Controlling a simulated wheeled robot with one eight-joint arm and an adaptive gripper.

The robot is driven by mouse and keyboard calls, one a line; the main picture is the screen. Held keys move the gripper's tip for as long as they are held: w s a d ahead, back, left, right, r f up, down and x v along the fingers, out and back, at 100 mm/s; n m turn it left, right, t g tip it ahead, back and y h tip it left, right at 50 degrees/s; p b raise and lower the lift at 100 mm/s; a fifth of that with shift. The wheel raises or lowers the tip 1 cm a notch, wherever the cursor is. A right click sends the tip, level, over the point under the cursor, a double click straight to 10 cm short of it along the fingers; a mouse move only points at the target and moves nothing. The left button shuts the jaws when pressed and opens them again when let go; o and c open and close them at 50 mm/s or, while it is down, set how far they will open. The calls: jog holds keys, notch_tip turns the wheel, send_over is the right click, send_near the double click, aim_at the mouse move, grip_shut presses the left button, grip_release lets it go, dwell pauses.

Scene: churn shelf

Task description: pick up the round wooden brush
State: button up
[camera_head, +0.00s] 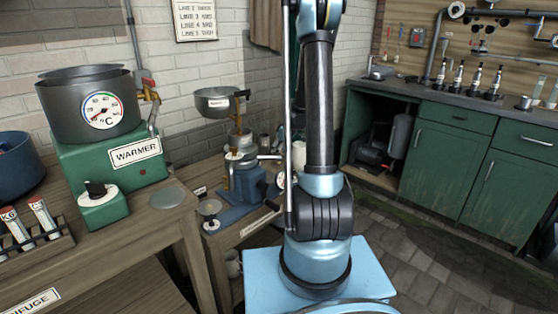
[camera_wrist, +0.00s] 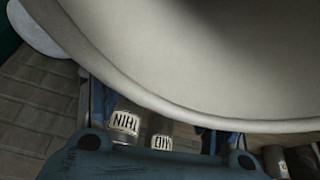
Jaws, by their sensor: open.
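I cannot make out the round wooden brush in either view. In the wrist view, a large pale, smooth thing with a rounded rim (camera_wrist: 200,60) fills most of the picture, very close to the camera. I cannot tell what it is. My gripper (camera_wrist: 158,138) shows at the bottom of the wrist view as a dark blue body, with bluish finger parts at left and right. It is open, and its fingertips are largely hidden behind the pale thing. In the head view my arm hides the gripper.
Cans labelled THIN (camera_wrist: 125,122) and MID (camera_wrist: 161,138) appear upside down beyond my gripper. A green warmer (camera_head: 110,160) with a pot stands on the left bench, beside a blue hand-cranked machine (camera_head: 243,185). Green cabinets (camera_head: 445,150) stand at right. Tiled floor (camera_head: 420,260) is clear there.

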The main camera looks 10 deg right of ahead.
jog(key=shift+f, duration=0.2)
jog(key=shift+c, duration=0.3)
jog(key=c, duration=1)
jog(key=shift+c, duration=0.2)
jog(key=shift+r, duration=0.15)
notch_tip(320, 180, up, 18)
